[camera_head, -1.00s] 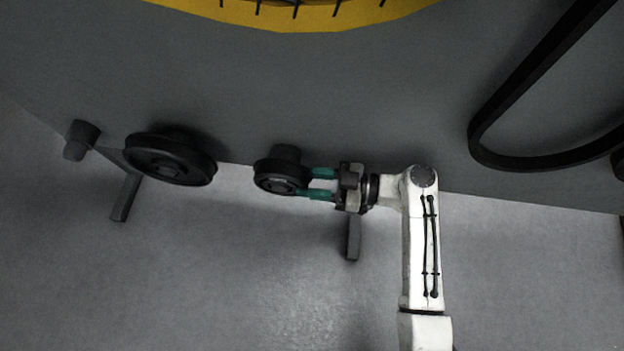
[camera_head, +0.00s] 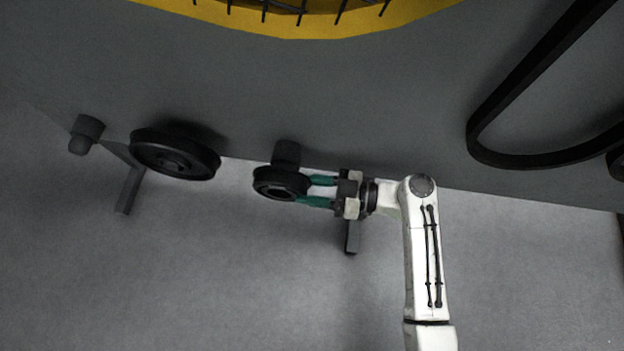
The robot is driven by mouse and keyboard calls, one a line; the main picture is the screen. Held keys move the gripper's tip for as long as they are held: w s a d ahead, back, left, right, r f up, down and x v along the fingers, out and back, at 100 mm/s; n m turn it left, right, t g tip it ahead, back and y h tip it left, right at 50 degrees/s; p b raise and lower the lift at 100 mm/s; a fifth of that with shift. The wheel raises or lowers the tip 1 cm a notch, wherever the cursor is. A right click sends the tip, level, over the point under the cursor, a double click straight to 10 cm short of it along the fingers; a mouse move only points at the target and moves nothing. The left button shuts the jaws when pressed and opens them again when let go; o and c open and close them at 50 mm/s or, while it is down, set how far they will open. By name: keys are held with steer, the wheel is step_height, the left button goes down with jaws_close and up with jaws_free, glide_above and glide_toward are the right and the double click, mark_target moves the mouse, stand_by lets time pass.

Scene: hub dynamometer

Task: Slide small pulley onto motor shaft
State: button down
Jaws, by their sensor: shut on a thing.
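The small black pulley (camera_head: 267,187) is in the middle of the head view, held from its right side. My gripper (camera_head: 321,192) has teal fingers, shut on the pulley's rim. The pulley stands in front of a dark round stub (camera_head: 287,151) on the grey panel and overlaps its lower part. Light shows through the pulley's bore, with no shaft end seen in it. A stepped dark shaft (camera_head: 85,134) sticks out of the panel at the far left, bare. No label tells which of these is the motor shaft.
A larger black pulley (camera_head: 160,160) sits on the panel between the stepped shaft and my gripper. A black belt (camera_head: 530,158) hangs at the right, and a yellow ring (camera_head: 300,25) is at the top. Floor below is mostly clear, with dark legs (camera_head: 129,192) under the panel.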

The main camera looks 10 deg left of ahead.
steer(key=s+p, duration=0.2)
steer(key=s, duration=0.4)
steer(key=shift+a, duration=0.15)
stand_by(0.7)
steer(key=shift+s, duration=0.2)
steer(key=s+p, duration=0.1)
steer(key=s, duration=0.4)
steer(key=shift+s+a+p, duration=0.1)
steer(key=shift+s+p, duration=0.25)
steer(key=shift+s, duration=0.05)
stand_by(0.4)
steer(key=s, duration=1.4)
steer(key=shift+a+p, duration=0.25)
steer(key=shift+p, duration=0.1)
